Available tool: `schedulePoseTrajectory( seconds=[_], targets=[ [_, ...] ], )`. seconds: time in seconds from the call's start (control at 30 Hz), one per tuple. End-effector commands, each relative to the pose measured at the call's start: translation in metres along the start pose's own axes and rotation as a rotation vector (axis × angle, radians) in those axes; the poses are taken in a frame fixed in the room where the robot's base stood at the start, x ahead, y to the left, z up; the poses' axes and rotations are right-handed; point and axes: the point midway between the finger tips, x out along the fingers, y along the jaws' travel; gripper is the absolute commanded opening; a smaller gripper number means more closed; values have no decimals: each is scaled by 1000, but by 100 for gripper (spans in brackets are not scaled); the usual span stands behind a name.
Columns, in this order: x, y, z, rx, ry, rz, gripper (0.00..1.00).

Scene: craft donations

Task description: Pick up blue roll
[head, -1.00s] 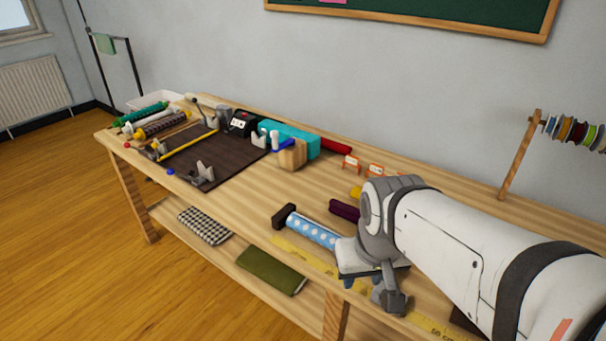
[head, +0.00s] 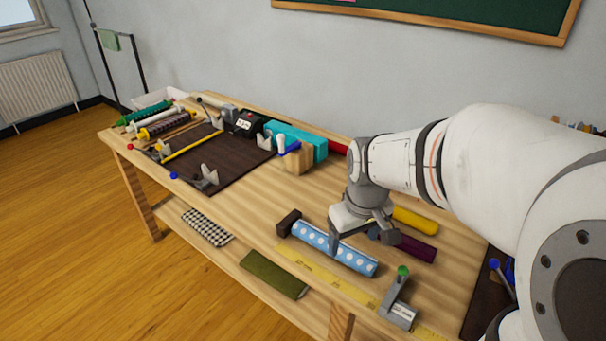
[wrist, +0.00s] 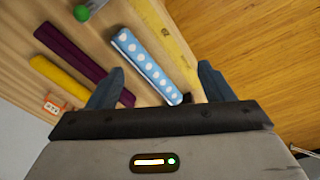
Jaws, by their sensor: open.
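The blue roll (head: 350,261), light blue with white dots, lies on the table near its front edge. In the wrist view the blue roll (wrist: 146,62) shows between and beyond the two fingers, with clear space on both sides. My gripper (head: 361,238) is open and empty, just behind and above the roll in the head view; one finger hides a little of the roll there. In the wrist view my gripper (wrist: 158,84) has its fingers spread wide. I cannot tell the exact height above the roll.
A dark brown block (head: 288,222) sits at the roll's left end. A purple roll (head: 416,247) and a yellow roll (head: 415,221) lie behind. A grey holder with a green knob (head: 402,271) stands to the right. A yellow measuring strip (head: 308,270) runs along the front.

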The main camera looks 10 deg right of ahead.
Motion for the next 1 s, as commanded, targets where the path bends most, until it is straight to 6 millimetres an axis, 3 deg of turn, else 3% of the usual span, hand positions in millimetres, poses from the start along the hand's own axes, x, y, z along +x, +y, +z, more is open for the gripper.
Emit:
schedulePoseTrajectory(
  seconds=[0.03, 0.2, 0.4, 0.63, 1.0],
  targets=[
    [8, 4, -18, -52, -22, -7, 75],
    [43, 16, -67, -235, -68, -28, 75],
    [89, 24, -106, -408, -108, -56, 75],
    [117, 28, -123, -498, -125, -71, 75],
    [158, 30, -117, -503, -129, -74, 75]
  ],
)
